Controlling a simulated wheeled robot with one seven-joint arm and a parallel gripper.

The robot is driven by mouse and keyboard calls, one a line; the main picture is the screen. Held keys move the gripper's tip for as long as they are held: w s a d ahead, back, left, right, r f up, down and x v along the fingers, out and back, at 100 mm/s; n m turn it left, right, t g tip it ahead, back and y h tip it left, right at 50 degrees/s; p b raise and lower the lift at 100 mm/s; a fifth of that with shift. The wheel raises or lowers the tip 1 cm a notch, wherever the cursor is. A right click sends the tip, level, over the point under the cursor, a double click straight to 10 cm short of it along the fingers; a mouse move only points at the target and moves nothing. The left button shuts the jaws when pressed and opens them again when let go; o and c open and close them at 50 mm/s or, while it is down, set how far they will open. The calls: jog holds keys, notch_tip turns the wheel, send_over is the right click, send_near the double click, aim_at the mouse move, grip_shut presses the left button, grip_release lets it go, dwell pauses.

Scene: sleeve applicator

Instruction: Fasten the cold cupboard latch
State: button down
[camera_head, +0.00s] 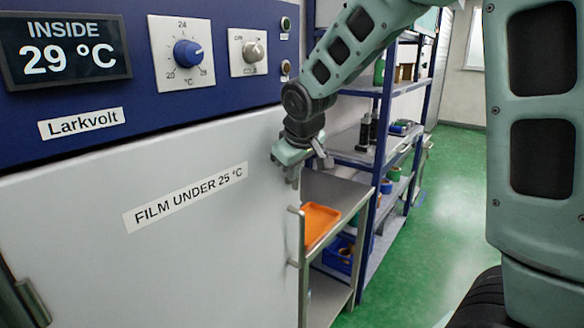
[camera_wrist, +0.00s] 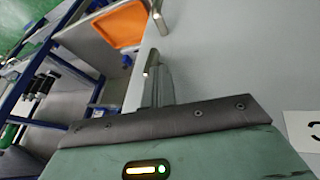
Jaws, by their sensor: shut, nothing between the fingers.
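The cold cupboard's pale grey door (camera_head: 190,250) fills the left of the head view and looks closed, though its far edge is hard to judge. A metal bar handle (camera_head: 302,240) stands at its right edge. My gripper (camera_head: 293,180) is shut and empty, just above the handle's upper end and apart from it. In the wrist view, the gripper's fingers (camera_wrist: 150,90) point toward the handle (camera_wrist: 152,62), close to the door face (camera_wrist: 230,60). I cannot make out a separate latch, or whether it is fastened.
A blue panel above the door carries a display (camera_head: 65,50) reading INSIDE 29 °C, a blue dial (camera_head: 188,53) and a grey knob (camera_head: 253,52). An orange tray (camera_head: 320,222) lies on a metal trolley right of the door. Shelving stands behind; green floor is open at right.

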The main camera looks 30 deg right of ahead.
jog(key=shift+d+r+p, duration=0.15)
jog(key=shift+p, duration=0.3)
jog(key=d+m+g+y, duration=0.1)
jog(key=y, duration=0.3)
jog(key=w+d+m+g+y, duration=0.1)
jog(key=d+y, duration=0.1)
jog(key=y, duration=0.2)
jog(key=w+d+f+g+y, duration=0.1)
jog(key=d+g+y, duration=0.1)
jog(key=y, duration=0.2)
jog(key=shift+m+y, duration=0.4)
dwell(0.4)
jog(key=shift+d+f, duration=0.1)
dwell(0.5)
